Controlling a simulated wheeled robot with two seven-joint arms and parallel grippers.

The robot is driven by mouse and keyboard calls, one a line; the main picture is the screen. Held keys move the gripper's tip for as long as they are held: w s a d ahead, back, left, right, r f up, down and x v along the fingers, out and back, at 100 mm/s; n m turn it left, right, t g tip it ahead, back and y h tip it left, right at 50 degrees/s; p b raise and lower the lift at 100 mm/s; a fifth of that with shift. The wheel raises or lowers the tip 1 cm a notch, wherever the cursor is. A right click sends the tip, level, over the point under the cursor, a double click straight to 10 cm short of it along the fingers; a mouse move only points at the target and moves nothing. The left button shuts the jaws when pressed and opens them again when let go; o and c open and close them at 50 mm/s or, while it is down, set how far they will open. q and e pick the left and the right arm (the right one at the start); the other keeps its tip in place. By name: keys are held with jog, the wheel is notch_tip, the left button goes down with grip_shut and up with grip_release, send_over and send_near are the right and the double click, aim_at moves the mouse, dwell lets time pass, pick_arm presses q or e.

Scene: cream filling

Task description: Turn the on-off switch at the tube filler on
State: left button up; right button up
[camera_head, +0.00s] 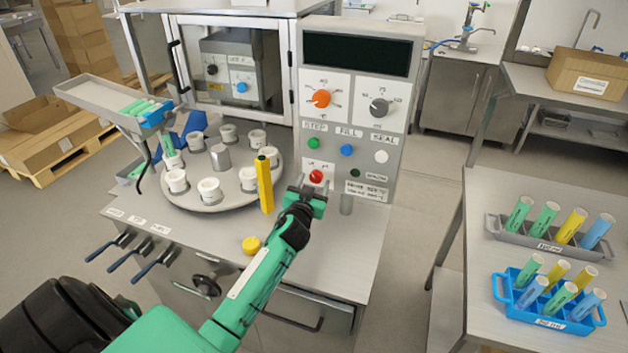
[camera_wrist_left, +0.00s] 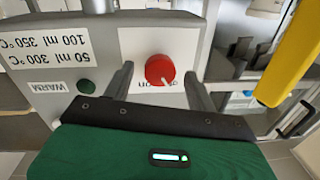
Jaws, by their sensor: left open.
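The on-off switch is a round red knob (camera_head: 316,176) low on the grey control panel (camera_head: 401,124) of the tube filler. In the left wrist view the red knob (camera_wrist_left: 160,69) sits between the two fingers, with a white pointer mark toward its lower right. My left gripper (camera_head: 310,190) is open in front of the knob, just below it in the head view; its fingers (camera_wrist_left: 158,82) stand either side of the knob. I cannot tell whether they touch it. My right gripper is not in view.
A yellow post (camera_head: 265,185) stands just left of the gripper. The rotary table (camera_head: 222,190) with white cups is farther left. Green, blue and white buttons, and orange and grey dials, are above the switch. A side table (camera_head: 500,290) with tube racks is at right.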

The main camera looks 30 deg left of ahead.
pick_arm(q)
jog(key=shift+w+a, duration=0.15)
jog(key=shift+w, duration=0.25)
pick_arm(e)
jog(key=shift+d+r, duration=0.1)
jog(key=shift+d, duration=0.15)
pick_arm(q)
jog(key=c, duration=1)
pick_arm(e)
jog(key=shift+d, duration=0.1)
